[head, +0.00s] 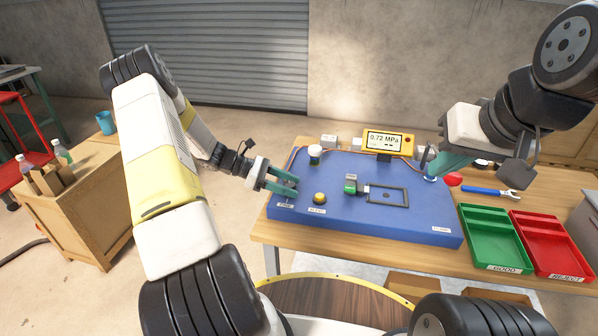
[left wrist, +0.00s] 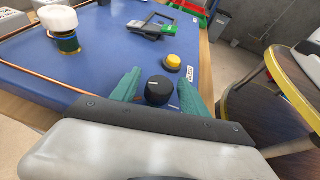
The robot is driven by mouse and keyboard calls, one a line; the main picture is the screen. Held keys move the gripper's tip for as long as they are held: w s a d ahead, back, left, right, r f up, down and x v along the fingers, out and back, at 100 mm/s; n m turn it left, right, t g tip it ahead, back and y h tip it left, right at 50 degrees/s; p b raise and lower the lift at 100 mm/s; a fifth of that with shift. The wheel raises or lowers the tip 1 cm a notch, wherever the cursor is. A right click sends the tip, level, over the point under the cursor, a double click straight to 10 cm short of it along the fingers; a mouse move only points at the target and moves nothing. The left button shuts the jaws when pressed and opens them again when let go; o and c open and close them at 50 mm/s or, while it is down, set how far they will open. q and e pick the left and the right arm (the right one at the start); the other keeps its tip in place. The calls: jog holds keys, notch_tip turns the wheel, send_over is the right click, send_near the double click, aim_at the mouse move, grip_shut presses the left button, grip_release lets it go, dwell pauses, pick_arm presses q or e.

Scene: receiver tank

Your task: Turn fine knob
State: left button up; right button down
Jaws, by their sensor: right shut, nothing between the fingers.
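The fine knob (left wrist: 159,90) is a round black knob with a white mark, on the blue panel (head: 340,217). In the left wrist view it sits between the two teal fingers of my left gripper, with a gap on each side. In the head view my left gripper (head: 287,184) is at the panel's left end, above the "FINE" label (head: 286,205), and its fingers hide the knob. My right gripper (head: 434,171) is shut with nothing in it, over the panel's far right corner beside a red round part (head: 453,179).
A yellow button (head: 319,198) is just right of the fine knob. A white-capped part (head: 315,152) stands behind my left gripper. The yellow gauge (head: 388,142) reads 0.72 MPa. Green (head: 490,238) and red (head: 546,242) trays and a wrench (head: 490,192) lie at right.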

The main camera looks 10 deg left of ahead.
dwell(0.3)
pick_arm(q)
jog(key=v, duration=0.7)
jog(key=shift+a+r, duration=0.15)
jog(key=shift+a, duration=0.2)
jog(key=s+d+r+m+g+y, duration=0.1)
jog(key=s+d+r+m+y, duration=0.35)
jog(key=r, duration=0.35)
jog(key=s+d+r+m+y, duration=0.3)
jog(key=s+r+m, duration=0.25)
jog(key=r, duration=0.35)
jog(key=s+d+r+m+t+y, duration=0.1)
jog(key=s+r+m+t+y, duration=0.1)
jog(key=s, duration=0.5)
jog(key=s+d+r+m+t+y, duration=0.1)
jog(key=s+r+m+t+y, duration=0.1)
jog(key=s+r+m, duration=0.4)
jog(key=shift+s+d+r+m+t, duration=0.25)
jog(key=shift+s+r+m+t, duration=0.1)
jog(key=shift+m+t, duration=0.65)
